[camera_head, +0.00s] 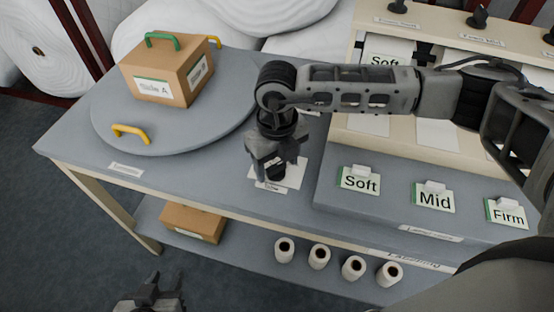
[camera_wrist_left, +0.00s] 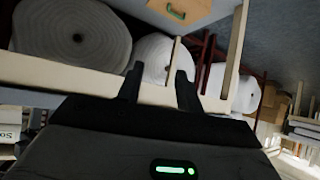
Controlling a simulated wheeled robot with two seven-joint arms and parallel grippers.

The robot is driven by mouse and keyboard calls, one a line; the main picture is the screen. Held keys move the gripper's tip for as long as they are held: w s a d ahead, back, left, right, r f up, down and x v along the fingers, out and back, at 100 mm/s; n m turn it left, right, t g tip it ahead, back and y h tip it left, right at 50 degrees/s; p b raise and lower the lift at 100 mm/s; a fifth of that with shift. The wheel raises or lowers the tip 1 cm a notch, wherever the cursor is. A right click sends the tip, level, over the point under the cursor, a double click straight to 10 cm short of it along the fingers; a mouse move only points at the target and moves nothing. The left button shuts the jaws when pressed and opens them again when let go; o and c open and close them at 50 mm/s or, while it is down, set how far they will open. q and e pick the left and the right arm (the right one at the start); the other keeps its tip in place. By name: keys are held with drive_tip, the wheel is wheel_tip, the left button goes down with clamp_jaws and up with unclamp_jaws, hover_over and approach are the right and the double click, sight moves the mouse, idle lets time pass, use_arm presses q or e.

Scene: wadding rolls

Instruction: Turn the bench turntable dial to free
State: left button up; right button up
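The dial (camera_head: 277,174) is a small dark knob on a white plate (camera_head: 294,176) near the bench's front edge. My right gripper (camera_head: 277,168) points down over it, with its fingers around the knob. Whether they press on it is too small to tell, and the gripper partly hides the knob and the plate's markings. The round grey turntable (camera_head: 190,125) fills the bench's left end. It carries a cardboard box (camera_head: 168,72) marked "A" and yellow and green handles. My left gripper (camera_head: 152,292) is low in front of the bench; in the left wrist view (camera_wrist_left: 158,88) its fingers are apart and empty.
Several small white rolls (camera_head: 320,256) and a cardboard box (camera_head: 194,222) sit on the lower shelf. Large white rolls (camera_head: 165,22) stand behind the bench.

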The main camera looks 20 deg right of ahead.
drive_tip(key=c, duration=0.8)
